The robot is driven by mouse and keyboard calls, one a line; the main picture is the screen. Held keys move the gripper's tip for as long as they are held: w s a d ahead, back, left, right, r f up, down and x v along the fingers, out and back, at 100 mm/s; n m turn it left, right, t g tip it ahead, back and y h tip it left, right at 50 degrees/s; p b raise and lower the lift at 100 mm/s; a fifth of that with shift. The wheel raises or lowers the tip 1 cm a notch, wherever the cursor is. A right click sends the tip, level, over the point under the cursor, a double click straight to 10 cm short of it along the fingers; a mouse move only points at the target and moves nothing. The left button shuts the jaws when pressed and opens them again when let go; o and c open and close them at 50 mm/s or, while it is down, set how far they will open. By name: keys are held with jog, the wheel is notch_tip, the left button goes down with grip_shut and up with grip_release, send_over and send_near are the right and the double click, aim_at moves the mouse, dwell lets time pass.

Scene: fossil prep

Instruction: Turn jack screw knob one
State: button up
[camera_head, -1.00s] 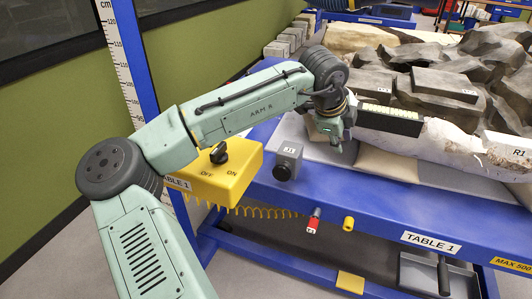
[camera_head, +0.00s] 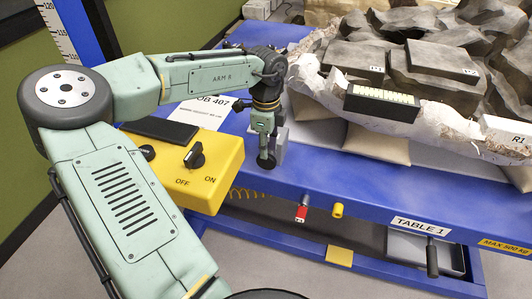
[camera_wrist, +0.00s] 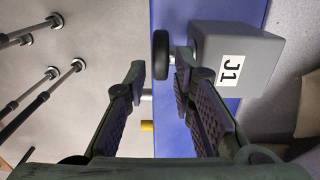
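The jack screw block labelled J1 (camera_wrist: 235,58) is a grey box at the table's front edge. Its black round knob (camera_wrist: 161,55) sticks out on a short shaft towards the left in the wrist view. My gripper (camera_wrist: 160,75) is open, with one finger on each side of the knob in that view. I cannot tell whether either finger touches it. In the head view my gripper (camera_head: 265,140) points down in front of the grey block (camera_head: 282,138) and hides much of it. The dark knob (camera_head: 267,161) shows at the fingertips.
A yellow control box (camera_head: 190,165) with a black OFF/ON switch stands close left of my gripper. The blue table (camera_head: 365,205) carries a large fossil block (camera_head: 350,100) to the right. Red (camera_head: 302,208) and yellow (camera_head: 337,210) fittings stick out along its front edge.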

aim_at(266, 162)
jog(key=shift+f, duration=2.05)
jog(key=shift+c, duration=0.3)
grip_shut()
